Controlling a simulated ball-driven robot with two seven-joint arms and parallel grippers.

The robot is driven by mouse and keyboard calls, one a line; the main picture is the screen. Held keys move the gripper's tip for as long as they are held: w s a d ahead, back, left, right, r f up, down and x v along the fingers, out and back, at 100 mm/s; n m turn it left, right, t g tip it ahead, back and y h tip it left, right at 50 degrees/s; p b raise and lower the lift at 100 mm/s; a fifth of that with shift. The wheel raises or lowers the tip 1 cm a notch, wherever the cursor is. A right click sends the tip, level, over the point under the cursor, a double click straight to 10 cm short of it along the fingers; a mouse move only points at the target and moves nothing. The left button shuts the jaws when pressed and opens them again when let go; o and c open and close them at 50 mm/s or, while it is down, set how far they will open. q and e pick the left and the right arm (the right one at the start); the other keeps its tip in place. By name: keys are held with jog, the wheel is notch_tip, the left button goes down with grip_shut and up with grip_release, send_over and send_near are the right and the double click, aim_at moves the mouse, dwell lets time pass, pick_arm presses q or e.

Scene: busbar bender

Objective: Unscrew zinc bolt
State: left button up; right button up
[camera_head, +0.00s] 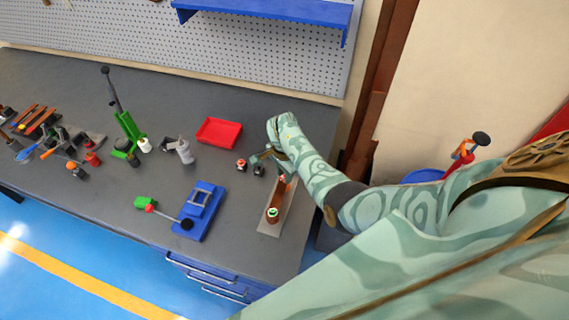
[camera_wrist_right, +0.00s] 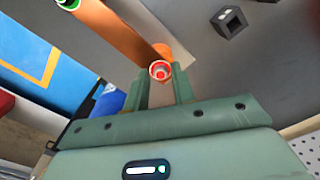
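My right gripper (camera_head: 276,156) is at the upper end of a copper bar (camera_head: 275,201) on a narrow grey base plate (camera_head: 267,229). In the right wrist view its two fingers (camera_wrist_right: 161,84) are apart, with a red-ringed, pale-centred bolt head (camera_wrist_right: 160,71) between or just beyond the tips. I cannot tell whether they press on it. The copper bar (camera_wrist_right: 126,32) runs to the upper left. A green-ringed bolt (camera_head: 272,213) is at its other end, also at the wrist view's top edge (camera_wrist_right: 68,3). Which bolt is zinc is unclear. My left gripper is out of view.
A red tray (camera_head: 219,132) and a blue fixture (camera_head: 201,210) lie left of the bar. Small dark blocks (camera_head: 258,170) sit close to my right gripper. A green lever tool (camera_head: 130,130) and several hand tools stand farther left.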

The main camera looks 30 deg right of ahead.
jog(key=m, duration=0.4)
jog(key=shift+b, duration=0.35)
jog(key=shift+m, duration=1.1)
jog(key=m+b, duration=0.1)
jog(key=m, duration=0.2)
jog(key=shift+f+m, duration=0.1)
jog(key=shift+m, duration=1)
jog(key=shift+m, duration=0.4)
